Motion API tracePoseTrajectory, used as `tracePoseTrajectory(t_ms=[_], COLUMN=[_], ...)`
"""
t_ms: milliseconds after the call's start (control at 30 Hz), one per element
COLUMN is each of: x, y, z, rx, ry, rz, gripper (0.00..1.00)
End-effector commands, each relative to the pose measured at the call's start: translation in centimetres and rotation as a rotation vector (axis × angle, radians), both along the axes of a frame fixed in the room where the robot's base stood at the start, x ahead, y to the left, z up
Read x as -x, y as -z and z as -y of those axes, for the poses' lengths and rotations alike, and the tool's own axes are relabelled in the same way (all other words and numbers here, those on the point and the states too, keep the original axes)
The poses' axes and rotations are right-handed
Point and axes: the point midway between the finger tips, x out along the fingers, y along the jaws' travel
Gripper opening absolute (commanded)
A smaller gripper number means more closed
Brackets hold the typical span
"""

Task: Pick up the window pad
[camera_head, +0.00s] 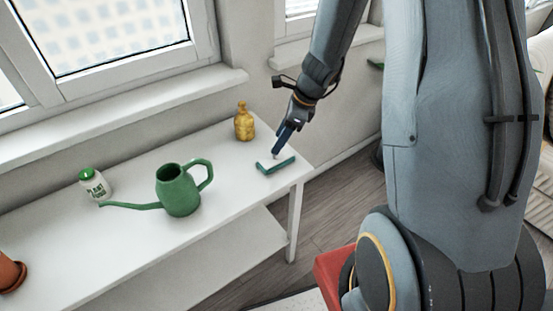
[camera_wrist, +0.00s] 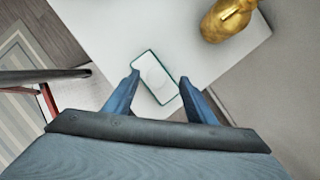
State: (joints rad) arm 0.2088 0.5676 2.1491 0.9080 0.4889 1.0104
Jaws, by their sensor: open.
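The window pad (camera_head: 275,164) is a small flat block with a white top and a dark green edge. It lies near the right end of the white table. In the wrist view the pad (camera_wrist: 155,76) shows between the fingers, tilted, with its near end partly beside the finger tips. My gripper (camera_head: 278,153) hangs over the pad from above. In the wrist view my gripper (camera_wrist: 159,77) is open, with one blue finger on each side of the pad. I cannot tell whether either finger touches it.
A gold bottle (camera_head: 244,122) stands close behind the pad, also seen in the wrist view (camera_wrist: 228,18). A green watering can (camera_head: 180,192) and a white plant bottle (camera_head: 94,184) stand further left on the white table (camera_head: 130,245). A terracotta pot (camera_head: 10,274) is at far left.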

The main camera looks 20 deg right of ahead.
Motion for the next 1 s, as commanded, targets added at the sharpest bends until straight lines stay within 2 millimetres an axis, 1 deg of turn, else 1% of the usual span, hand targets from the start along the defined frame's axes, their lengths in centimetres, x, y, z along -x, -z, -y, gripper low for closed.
tracePoseTrajectory(t_ms=[100, 200, 300, 567, 600, 767, 800, 900, 1000], x=[0.4, 0.1, 0.0, -0.1, -0.1, -0.1, -0.1, -0.1, -0.1], y=[1.8, 3.0, 3.8, 4.0, 4.0, 4.0, 4.0, 4.0, 4.0], z=[-0.6, -1.0, -1.3, -1.3, -1.3, -1.3, -1.3, -1.3, -1.3], rx=[-0.001, -0.001, 0.000, 0.001, 0.001, 0.001, 0.001, 0.001, 0.001], ry=[0.000, -0.002, -0.002, -0.003, -0.003, -0.003, -0.003, -0.003, -0.003], rz=[-0.006, -0.003, -0.002, 0.000, 0.000, 0.000, 0.000, 0.000, 0.000], gripper=[0.50, 0.50, 0.50, 0.50, 0.49, 0.22, 0.15, 0.00, 0.00])
